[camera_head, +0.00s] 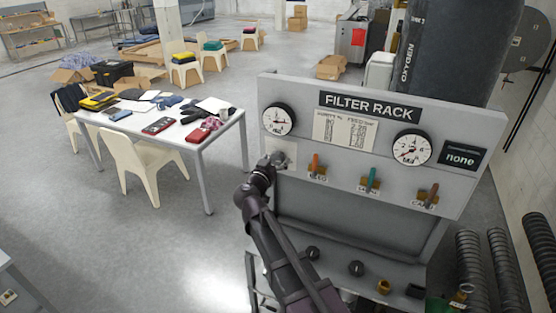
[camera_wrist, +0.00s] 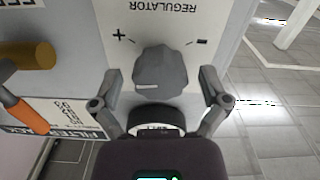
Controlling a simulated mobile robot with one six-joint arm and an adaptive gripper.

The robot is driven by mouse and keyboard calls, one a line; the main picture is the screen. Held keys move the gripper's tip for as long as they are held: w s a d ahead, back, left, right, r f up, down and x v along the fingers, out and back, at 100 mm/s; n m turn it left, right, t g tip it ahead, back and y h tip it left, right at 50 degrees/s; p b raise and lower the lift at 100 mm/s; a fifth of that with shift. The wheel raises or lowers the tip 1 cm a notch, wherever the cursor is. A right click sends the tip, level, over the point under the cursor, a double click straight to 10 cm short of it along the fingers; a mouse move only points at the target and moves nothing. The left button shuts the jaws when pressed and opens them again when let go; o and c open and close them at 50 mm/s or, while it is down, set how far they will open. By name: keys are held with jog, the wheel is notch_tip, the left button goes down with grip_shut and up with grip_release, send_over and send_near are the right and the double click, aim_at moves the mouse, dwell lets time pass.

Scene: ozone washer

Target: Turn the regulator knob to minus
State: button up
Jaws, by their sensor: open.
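The regulator knob (camera_wrist: 160,70) is dark grey and faceted, with a white mark low on its left side in the wrist view. Its label plate (camera_wrist: 150,20) reads REGULATOR upside down there, with a plus left of the knob and a minus right of it. My gripper (camera_wrist: 160,78) is open, with one finger on each side of the knob. Gaps show between the fingers and the knob. In the head view my gripper (camera_head: 274,164) is at the left end of the filter rack panel (camera_head: 385,200) and largely hides the knob.
Orange, green and brown valve levers (camera_head: 372,179) stick out to the right on the panel. Two gauges (camera_head: 411,147) sit above them. Small dark knobs (camera_head: 356,268) stand on the ledge below. A white table (camera_head: 155,115) with clutter stands to the left, with open floor between.

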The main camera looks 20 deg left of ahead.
jog(key=shift+w, duration=0.25)
jog(key=c, duration=1.1)
jog(key=shift+d, duration=0.2)
jog(key=shift+c, duration=0.2)
jog(key=shift+a, duration=0.2)
jog(key=shift+n, duration=0.3)
